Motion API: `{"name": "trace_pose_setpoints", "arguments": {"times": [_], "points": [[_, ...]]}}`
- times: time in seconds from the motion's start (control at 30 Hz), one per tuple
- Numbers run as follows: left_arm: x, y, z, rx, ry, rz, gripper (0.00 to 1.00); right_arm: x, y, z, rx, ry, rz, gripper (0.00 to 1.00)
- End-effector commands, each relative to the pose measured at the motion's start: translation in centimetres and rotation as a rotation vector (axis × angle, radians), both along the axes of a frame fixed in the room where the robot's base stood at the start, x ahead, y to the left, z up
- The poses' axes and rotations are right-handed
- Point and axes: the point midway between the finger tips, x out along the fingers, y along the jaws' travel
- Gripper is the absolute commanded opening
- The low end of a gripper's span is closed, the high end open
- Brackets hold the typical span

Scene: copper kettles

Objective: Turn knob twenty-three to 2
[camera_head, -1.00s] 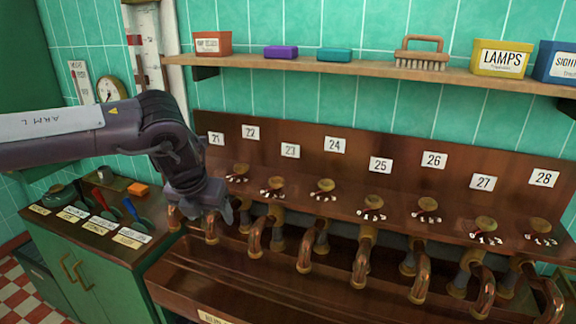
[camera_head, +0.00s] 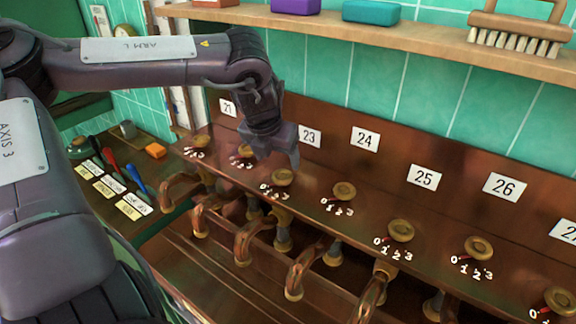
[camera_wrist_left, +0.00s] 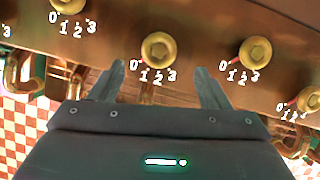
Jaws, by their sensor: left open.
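Knob twenty-three (camera_head: 283,177) is a round brass knob on the sloping copper-brown panel, below the white 23 plate (camera_head: 310,137). White numbers 0 to 3 curve along its near side. My left gripper (camera_head: 272,160) is open and empty, pointing down just above this knob. In the left wrist view, a brass knob (camera_wrist_left: 158,50), which looks like the same one, lies ahead between the spread fingers (camera_wrist_left: 160,85), apart from both. A small red mark on it points toward the 0. The 22 plate is hidden behind my gripper. My right gripper is not seen.
Similar knobs flank it closely: knob twenty-two (camera_head: 245,151) on the left and knob twenty-four (camera_head: 344,190) on the right. Bent copper pipes (camera_head: 250,235) stand below the panel. A wooden shelf (camera_head: 400,42) runs above.

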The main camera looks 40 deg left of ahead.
Motion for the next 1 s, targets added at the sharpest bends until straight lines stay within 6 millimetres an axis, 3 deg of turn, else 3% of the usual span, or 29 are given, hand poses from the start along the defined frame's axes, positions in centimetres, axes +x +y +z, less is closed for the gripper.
{"name": "trace_pose_setpoints", "arguments": {"times": [0.3, 0.5, 0.9, 1.0], "points": [[1.5, 0.6, -4.2, 0.0, 0.006, 0.003, 0.7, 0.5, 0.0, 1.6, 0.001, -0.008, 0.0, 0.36], [2.2, 0.8, -5.8, 0.0, 0.002, 0.001, 0.7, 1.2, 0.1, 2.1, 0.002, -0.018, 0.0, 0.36], [2.5, 0.8, -6.4, 0.0, -0.001, 0.001, 0.7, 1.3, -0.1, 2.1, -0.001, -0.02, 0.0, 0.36], [2.5, 0.8, -6.4, 0.0, -0.001, 0.001, 0.58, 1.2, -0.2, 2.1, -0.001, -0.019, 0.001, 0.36]]}}
